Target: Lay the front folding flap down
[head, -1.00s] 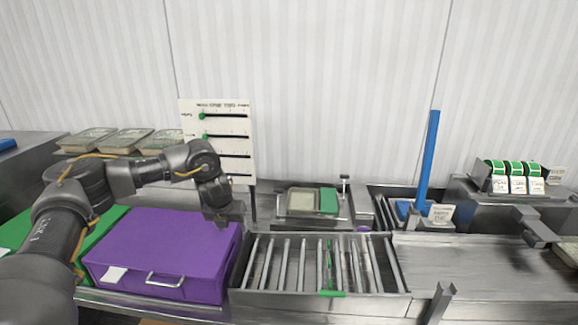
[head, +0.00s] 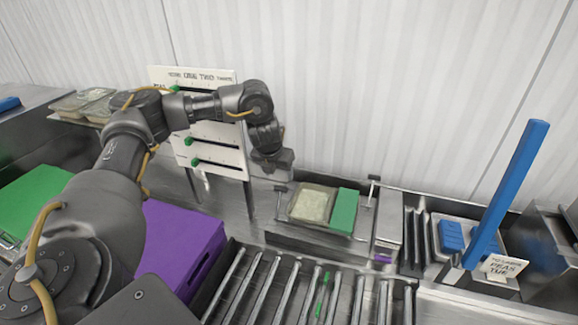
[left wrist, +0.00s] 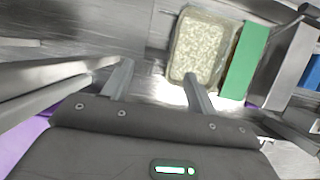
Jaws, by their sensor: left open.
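My left gripper (head: 272,168) is in the air behind and left of a low metal station. In the left wrist view its two fingers (left wrist: 158,88) are apart, with nothing between them. The station holds a clear tray of rice (head: 311,204) with a green panel (head: 344,211) along its right side. The tray (left wrist: 198,48) and the green panel (left wrist: 246,60) also show in the left wrist view, just beyond the right finger. I cannot tell which part is the front folding flap. My right gripper is out of view.
A roller conveyor (head: 290,290) lies in front of the station, with a purple box (head: 182,240) to its left. A slider board (head: 215,135) stands behind my left arm. A blue post (head: 510,190) rises on the right beside a PEAS card (head: 503,267).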

